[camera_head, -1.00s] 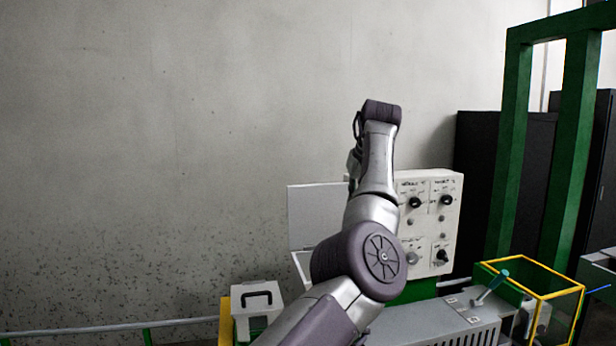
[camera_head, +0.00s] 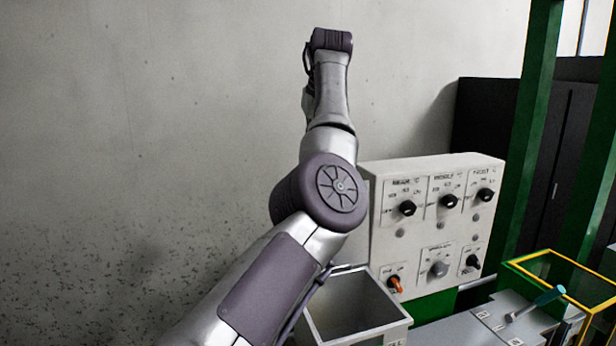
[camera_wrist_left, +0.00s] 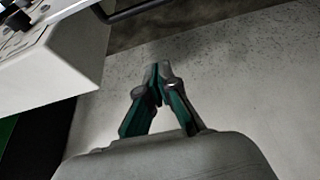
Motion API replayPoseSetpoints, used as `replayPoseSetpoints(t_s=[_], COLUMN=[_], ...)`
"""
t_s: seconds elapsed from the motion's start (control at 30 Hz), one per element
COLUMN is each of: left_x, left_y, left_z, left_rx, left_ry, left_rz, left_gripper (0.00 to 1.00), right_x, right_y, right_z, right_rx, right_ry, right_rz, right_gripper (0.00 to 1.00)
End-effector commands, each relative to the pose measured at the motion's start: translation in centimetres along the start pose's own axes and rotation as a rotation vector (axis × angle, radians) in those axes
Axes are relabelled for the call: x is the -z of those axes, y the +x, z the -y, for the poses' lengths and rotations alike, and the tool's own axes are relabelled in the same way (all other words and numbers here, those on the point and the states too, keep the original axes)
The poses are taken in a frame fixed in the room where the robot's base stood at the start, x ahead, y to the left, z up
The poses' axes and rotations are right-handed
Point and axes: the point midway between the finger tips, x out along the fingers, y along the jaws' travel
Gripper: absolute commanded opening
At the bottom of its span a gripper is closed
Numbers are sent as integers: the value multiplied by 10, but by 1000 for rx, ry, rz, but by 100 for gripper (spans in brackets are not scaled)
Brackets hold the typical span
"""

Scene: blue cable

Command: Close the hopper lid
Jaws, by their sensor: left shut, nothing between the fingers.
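The hopper (camera_head: 352,312) is a grey open-topped bin in the lower middle of the head view, below and left of the control panel. Its inside is visible and its left side is partly behind my left arm. I cannot make out the lid in either current view; my arm covers the area left of the hopper. My left arm rises across the head view, with its wrist high against the wall and its fingers not clearly seen there. In the left wrist view my left gripper (camera_wrist_left: 161,72) is shut and empty. My right gripper is not in view.
The control panel (camera_head: 425,220) with several knobs stands right of the arm; its pale box (camera_wrist_left: 70,65) is at the upper left of the wrist view. A yellow-edged guard (camera_head: 560,262) and green posts (camera_head: 530,110) stand on the right. Bare wall (camera_head: 130,130) fills the left.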

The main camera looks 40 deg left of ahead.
Motion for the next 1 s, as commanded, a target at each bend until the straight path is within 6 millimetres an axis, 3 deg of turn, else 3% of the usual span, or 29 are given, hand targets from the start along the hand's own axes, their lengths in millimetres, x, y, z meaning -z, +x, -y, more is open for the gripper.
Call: replayPoseSetpoints(t_s=[0.3,0.53,0.77,1.0], left_x=[0,0,-26,-38], left_y=[51,100,88,85], left_z=[0,0,-1,0], left_rx=[5,5,0,1], left_ry=[-1,0,0,1], left_rz=[4,4,0,1], left_gripper=[0,0,0,0], right_x=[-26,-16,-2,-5], right_y=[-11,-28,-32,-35], right_z=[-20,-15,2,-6], right_rx=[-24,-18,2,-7], right_ry=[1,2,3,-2], right_rz=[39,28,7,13], right_gripper=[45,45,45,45])
